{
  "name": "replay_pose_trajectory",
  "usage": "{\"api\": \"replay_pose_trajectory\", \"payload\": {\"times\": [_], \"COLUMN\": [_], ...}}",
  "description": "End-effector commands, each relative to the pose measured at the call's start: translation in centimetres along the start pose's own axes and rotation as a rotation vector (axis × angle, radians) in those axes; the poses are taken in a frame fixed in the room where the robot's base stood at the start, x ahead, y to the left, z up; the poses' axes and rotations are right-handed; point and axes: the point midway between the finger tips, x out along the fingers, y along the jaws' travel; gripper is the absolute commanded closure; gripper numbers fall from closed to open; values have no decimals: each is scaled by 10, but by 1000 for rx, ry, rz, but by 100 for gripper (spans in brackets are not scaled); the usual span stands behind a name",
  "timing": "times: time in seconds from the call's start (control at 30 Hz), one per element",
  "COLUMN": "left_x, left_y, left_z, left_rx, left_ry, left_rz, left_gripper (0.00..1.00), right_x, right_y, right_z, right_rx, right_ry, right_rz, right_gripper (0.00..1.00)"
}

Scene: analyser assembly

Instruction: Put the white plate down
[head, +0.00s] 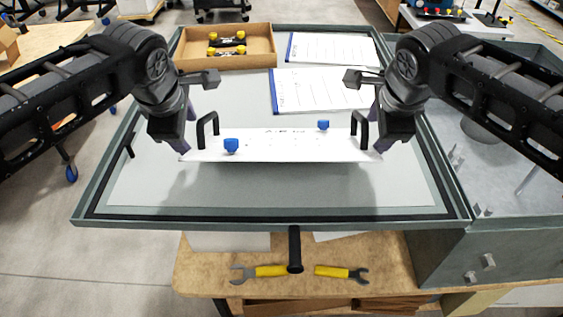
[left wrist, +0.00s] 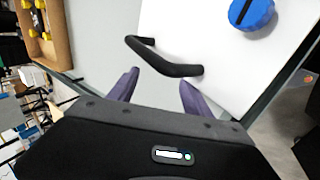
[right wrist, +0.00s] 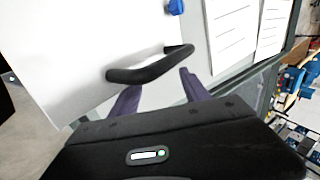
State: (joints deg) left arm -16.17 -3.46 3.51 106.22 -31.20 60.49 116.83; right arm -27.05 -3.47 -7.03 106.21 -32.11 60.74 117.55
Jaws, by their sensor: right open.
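The white plate (head: 280,150) lies level over the grey panel inside the framed table; I cannot tell whether it touches the panel. It has two upright black handles, the left handle (head: 202,130) and the right handle (head: 359,128), and two blue knobs (head: 231,146). My left gripper (head: 183,140) is at the plate's left end. In the left wrist view its fingers (left wrist: 157,90) are apart, with the left handle just ahead of them. My right gripper (head: 379,140) is at the right end. In the right wrist view its fingers (right wrist: 159,94) are apart, with the right handle just ahead.
A cardboard tray (head: 262,45) with yellow-ended parts sits at the back left. Two blue-edged paper sheets (head: 325,90) lie behind the plate. Below the frame, two yellow-handled wrenches (head: 262,271) lie on a wooden bench (head: 200,262). The panel in front of the plate is clear.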

Motion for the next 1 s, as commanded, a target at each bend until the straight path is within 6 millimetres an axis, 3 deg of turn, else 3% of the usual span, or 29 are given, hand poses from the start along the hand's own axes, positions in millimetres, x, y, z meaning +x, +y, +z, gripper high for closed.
{"api": "replay_pose_trajectory", "payload": {"times": [0.03, 0.07, 0.6, 0.87, 1.0], "left_x": [0, 0, -1, 0, 0], "left_y": [-1, -1, 0, -1, -1], "left_z": [16, 15, -5, -7, -7], "left_rx": [5, 5, 8, 7, 7], "left_ry": [-29, -28, -28, -25, -24], "left_rz": [9, 6, 6, 5, 4], "left_gripper": [45, 45, 45, 24, 24], "right_x": [0, -1, -1, 0, 0], "right_y": [1, 1, 1, 1, 2], "right_z": [16, 16, -4, -6, -7], "right_rx": [-9, -9, -11, -10, -9], "right_ry": [-29, -29, -30, -27, -26], "right_rz": [-8, -5, -3, -2, -1], "right_gripper": [45, 45, 45, 24, 24]}}
